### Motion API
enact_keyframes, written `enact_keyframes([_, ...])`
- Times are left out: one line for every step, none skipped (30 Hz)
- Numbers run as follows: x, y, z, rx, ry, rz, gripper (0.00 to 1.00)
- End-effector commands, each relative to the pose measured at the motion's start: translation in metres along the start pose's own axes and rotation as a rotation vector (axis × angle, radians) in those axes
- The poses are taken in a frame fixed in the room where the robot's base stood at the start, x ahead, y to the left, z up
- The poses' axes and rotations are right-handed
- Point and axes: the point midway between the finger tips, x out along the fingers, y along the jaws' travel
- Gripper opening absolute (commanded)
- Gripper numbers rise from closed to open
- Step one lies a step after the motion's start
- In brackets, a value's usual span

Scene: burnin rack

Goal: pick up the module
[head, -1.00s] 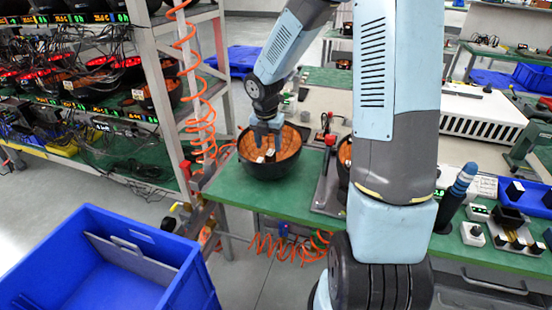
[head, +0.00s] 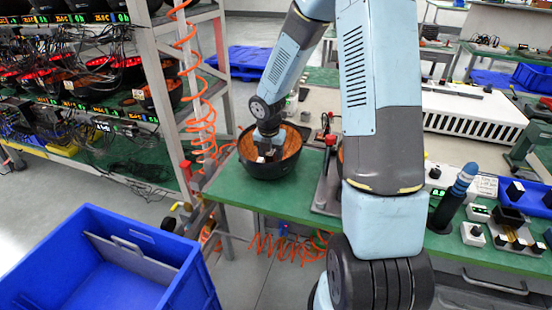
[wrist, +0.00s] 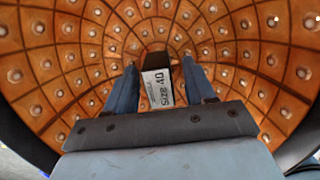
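The module (head: 247,165) is a round black bowl with an orange inside, standing on the green bench top. In the wrist view its orange lining (wrist: 70,50) is covered with rows of small round studs. My gripper (head: 266,154) points down inside the bowl. In the wrist view my gripper (wrist: 160,68) is open, with one finger on each side of the labelled block and gaps visible beside it. The fingertips' depth is hard to tell.
The green bench (head: 225,190) has a rack post and a coiled orange hose (head: 203,125) close on the left. A blue crate (head: 60,250) stands at the front left. A dark fixture (head: 328,185) stands just right of the bowl. A rack (head: 80,100) holds several similar bowls.

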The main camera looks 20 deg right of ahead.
Motion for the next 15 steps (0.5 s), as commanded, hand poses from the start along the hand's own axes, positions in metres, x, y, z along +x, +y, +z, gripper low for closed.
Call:
enact_keyframes([-0.0001, -0.0001, 0.0001, 0.0, 0.0, 0.0, 0.49])
enact_keyframes([-0.0001, -0.0001, 0.0002, 0.001, 0.0, 0.0, 0.46])
enact_keyframes([-0.0001, -0.0002, 0.0002, 0.001, 0.0, 0.0, 0.42])
enact_keyframes([-0.0001, -0.0002, 0.0003, 0.001, 0.0, 0.0, 0.39])
enact_keyframes([-0.0001, -0.0002, 0.0003, 0.001, 0.0, 0.0, 0.36])
enact_keyframes([-0.0001, -0.0002, 0.0003, 0.001, 0.0, 0.0, 0.33])
enact_keyframes([-0.0002, -0.0002, 0.0004, 0.001, 0.0, 0.0, 0.3])
enact_keyframes([-0.0002, -0.0003, 0.0004, 0.001, 0.0, 0.0, 0.27])
enact_keyframes([-0.0002, -0.0003, 0.0004, 0.001, 0.0, 0.0, 0.23])
enact_keyframes([-0.0002, -0.0003, 0.0004, 0.001, 0.0, 0.0, 0.2])
enact_keyframes([-0.0002, -0.0003, 0.0004, 0.001, 0.0, 0.0, 0.17])
enact_keyframes([-0.0002, -0.0004, 0.0004, 0.001, 0.0, 0.0, 0.13])
enact_keyframes([-0.0002, -0.0004, 0.0004, 0.001, 0.0, 0.0, 0.11])
enact_keyframes([-0.0002, -0.0004, 0.0005, 0.001, 0.0, 0.0, 0.08])
enact_keyframes([-0.0002, -0.0004, 0.0005, 0.001, 0.0, 0.0, 0.04])
